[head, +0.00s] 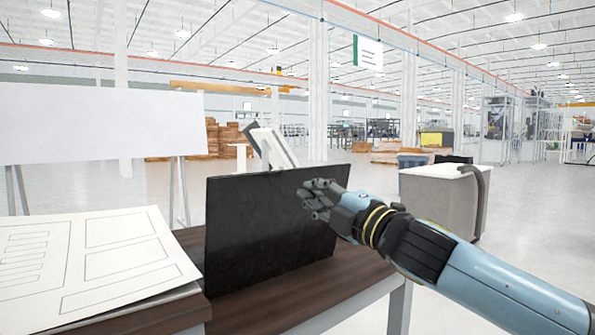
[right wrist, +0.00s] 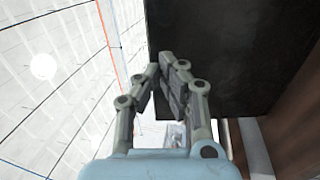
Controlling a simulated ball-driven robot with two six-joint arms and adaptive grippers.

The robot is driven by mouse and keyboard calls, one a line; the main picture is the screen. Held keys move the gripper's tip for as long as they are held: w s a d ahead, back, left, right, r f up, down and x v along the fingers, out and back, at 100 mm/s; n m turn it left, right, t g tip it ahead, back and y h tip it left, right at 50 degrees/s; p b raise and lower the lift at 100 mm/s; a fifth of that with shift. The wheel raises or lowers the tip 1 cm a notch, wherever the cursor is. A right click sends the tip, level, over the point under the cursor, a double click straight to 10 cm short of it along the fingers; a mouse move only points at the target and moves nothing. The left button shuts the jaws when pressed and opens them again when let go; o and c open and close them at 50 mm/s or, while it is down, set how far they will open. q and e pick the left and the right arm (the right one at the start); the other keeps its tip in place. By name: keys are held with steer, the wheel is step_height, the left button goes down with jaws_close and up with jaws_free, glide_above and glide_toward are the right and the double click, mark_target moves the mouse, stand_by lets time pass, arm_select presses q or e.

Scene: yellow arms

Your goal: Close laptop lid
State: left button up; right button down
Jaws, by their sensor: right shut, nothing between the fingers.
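The laptop shows as a black, upright panel (head: 260,220), its lid, standing open on a dark wooden table (head: 345,285). I cannot make out its keyboard base. My right gripper (head: 308,200) comes in from the right and overlaps the upper right part of the lid. It is shut and empty. In the right wrist view the dark lid (right wrist: 225,50) fills the upper middle, right beside the shut fingertips (right wrist: 168,62). I cannot tell whether they touch it. My left gripper is not in view.
A white board with printed outlines (head: 90,258) lies left of the laptop. A blank white panel (head: 100,125) stands behind it. A grey bin-like box (head: 440,200) stands beyond the table at right. Open floor lies behind.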

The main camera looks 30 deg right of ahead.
mark_target(289, 177)
steer(key=p+x, duration=0.2)
steer(key=x, duration=0.1)
steer(key=shift+w+a+r, duration=0.1)
steer(key=shift+w+r, duration=0.05)
steer(key=shift+r, duration=0.15)
steer(key=shift+w+f, duration=0.15)
steer(key=shift+w, duration=0.1)
steer(key=shift+w+a, duration=0.1)
steer(key=shift+w, duration=0.4)
